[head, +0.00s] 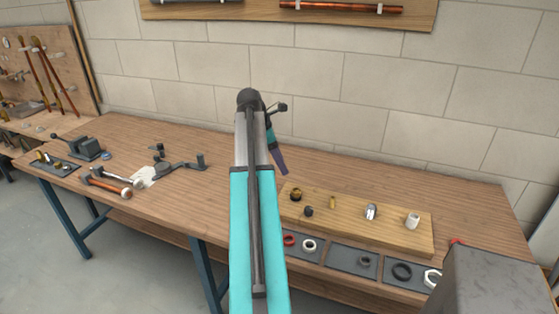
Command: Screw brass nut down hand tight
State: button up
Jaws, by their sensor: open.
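A light wooden board (390,238) lies on the workbench right of my arm and bears a row of small fittings. A dark and brass-coloured round piece (295,194) sits at its left end, and it may be the brass nut. A small dark piece (308,211) lies in front of it. An upright brass stub (332,202) stands to the right. I cannot tell for sure which piece is the nut. My gripper (283,172) is open and points down just above the board's left end, apart from the fittings. Its fingers are small and hard to make out.
A chrome fitting (371,212) and a white fitting (412,220) stand further right on the board. Grey trays (345,257) with rings lie in front. A grey block (490,285) is at lower right. Tools and a vise (88,148) are at left. A wall is behind.

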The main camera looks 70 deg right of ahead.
aim_at(295, 189)
jog(key=shift+p+x, duration=1.5)
jog(key=shift+x, duration=5.1)
jog(key=shift+s, duration=0.1)
jog(key=shift+c, duration=0.4)
jog(key=c, duration=1.1)
jog(key=shift+d+m+g+y+p, duration=0.15)
jog(key=shift+m+y+p, duration=0.3)
jog(key=shift+m, duration=0.6)
jog(key=shift+d+m+g+y+p, duration=0.1)
jog(key=shift+m+g+y+p, duration=0.15)
jog(key=shift+m+p, duration=0.6)
jog(key=shift+m, duration=0.5)
jog(key=shift+d+f+m+y+p, duration=0.15)
jog(key=shift+m+y+p, duration=0.7)
jog(key=shift+m, duration=1.15)
